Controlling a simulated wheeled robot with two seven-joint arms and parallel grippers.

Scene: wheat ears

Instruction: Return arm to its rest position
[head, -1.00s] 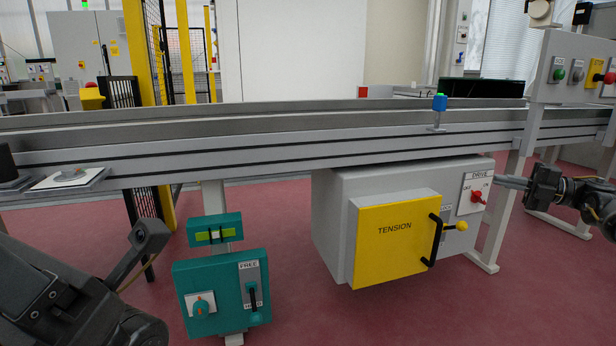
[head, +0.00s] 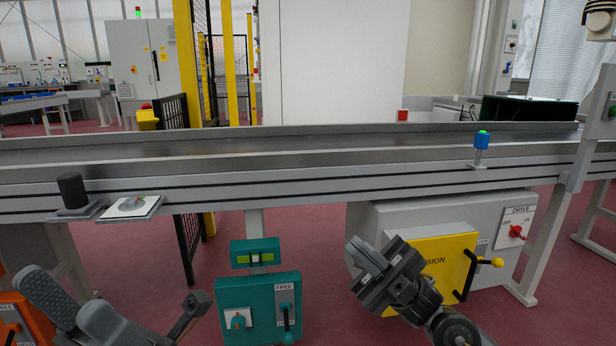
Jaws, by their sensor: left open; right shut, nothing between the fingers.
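My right gripper (head: 362,262) is in front of the grey cabinet (head: 385,210), partly covering its yellow TENSION door (head: 435,252). Its fingers are shut with nothing between them and point up and left. It is clear of the red DRIVE switch (head: 516,232), which is to its right. My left gripper (head: 118,305) is at the lower left, open and only partly in view. It appears to hold nothing.
A conveyor rail (head: 300,180) runs across the view above both grippers. A teal box (head: 258,310) marked FREE hangs between the arms. An orange box (head: 15,320) is at the lower left. A blue sensor (head: 481,142) stands on the rail.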

